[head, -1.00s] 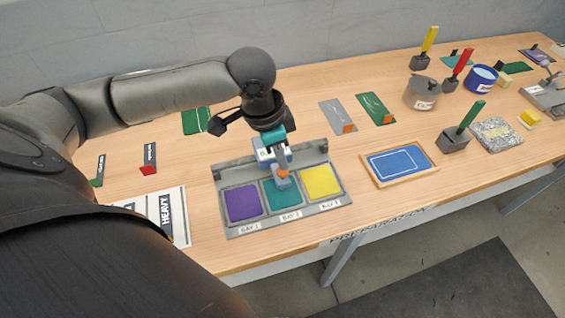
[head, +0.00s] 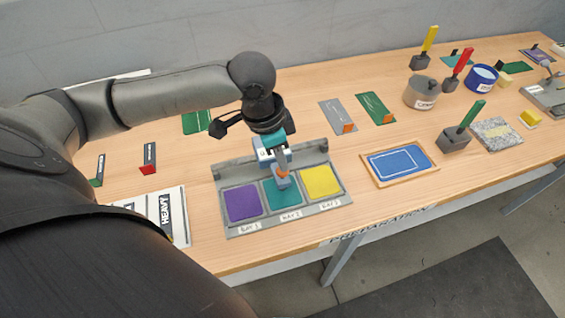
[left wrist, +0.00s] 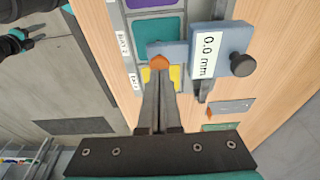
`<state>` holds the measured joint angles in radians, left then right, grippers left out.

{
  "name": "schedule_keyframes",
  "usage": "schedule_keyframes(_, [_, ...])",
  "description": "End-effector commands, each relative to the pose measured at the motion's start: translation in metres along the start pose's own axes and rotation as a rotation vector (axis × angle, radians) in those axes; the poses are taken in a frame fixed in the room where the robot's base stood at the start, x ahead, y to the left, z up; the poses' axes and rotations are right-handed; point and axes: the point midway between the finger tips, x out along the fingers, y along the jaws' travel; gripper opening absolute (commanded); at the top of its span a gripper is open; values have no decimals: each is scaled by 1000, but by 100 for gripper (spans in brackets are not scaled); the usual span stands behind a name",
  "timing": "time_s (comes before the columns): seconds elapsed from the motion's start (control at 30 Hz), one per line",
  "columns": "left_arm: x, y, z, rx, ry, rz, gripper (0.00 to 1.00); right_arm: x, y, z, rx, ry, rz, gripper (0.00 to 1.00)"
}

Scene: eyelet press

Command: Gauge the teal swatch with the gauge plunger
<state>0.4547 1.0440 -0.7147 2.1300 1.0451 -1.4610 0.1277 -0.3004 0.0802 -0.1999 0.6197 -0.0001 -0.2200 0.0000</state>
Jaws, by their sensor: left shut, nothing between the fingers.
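The teal swatch (head: 283,196) lies in the middle bay of a grey three-bay tray (head: 236,233), partly hidden by the gauge; it also shows in the left wrist view (left wrist: 154,32). The blue-grey gauge (left wrist: 236,38) has an arm over the teal swatch, with the orange plunger (left wrist: 159,63) at its end; the plunger also shows in the head view (head: 283,175). The display (left wrist: 208,56) reads 0.0 mm. My left gripper (left wrist: 159,76) is shut and empty, its tips right at the plunger; I cannot tell whether they touch.
A purple swatch (head: 243,203) and a yellow swatch (head: 321,182) fill the outer bays. A blue framed board (head: 398,164) lies to the right, and a HEAVY sheet (head: 174,214) to the left. Stamps and pots stand farther right. The table's front edge is close to the tray.

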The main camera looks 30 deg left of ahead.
Motion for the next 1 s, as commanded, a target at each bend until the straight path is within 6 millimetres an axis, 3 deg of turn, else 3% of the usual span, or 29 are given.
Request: schedule_keyframes(1.0, [22,1,5,0,-3,3,0,3,0,0,0,0,0,50])
